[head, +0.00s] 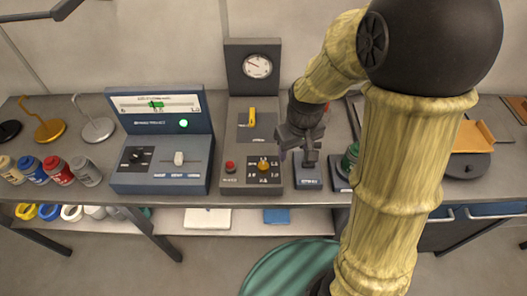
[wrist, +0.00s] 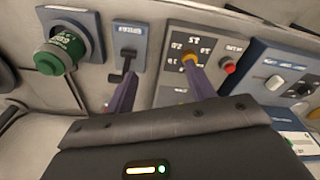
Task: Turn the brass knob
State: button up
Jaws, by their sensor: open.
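The brass knob (head: 264,166) sits on a dark square dial plate with white markings, on the front of the grey gauge console (head: 232,185). It also shows in the wrist view (wrist: 188,60), right by the tip of the right-hand finger, which partly covers it; I cannot tell whether they touch. My gripper (head: 299,153) is just right of the knob in the head view. In the wrist view my gripper (wrist: 158,76) is open, with nothing between its two fingers. The knob is not between them.
A red button (head: 230,166) is left of the knob. A yellow lever (head: 252,116) and a round gauge (head: 257,66) are behind it. A small lever box (head: 308,182) and a green knob (wrist: 62,52) are close on the other side. A blue-grey slider console (head: 160,178) stands left.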

aim_at(263, 165)
jog(key=w+a+r+n+g+p, duration=0.1)
jog(key=w+a+r+n+p, duration=0.2)
jog(key=a, duration=0.5)
jog(key=w+n+p, duration=0.1)
jog(key=w+p, duration=0.1)
jog(key=p, duration=0.1)
jog(key=shift+w+r, duration=0.25)
jog(key=shift+r, duration=0.15)
jog(key=shift+f, duration=0.1)
notch_tip(263, 165, down, 17)
jog(key=p, duration=0.5)
jog(key=shift+f, duration=0.1)
jog(key=c, duration=1)
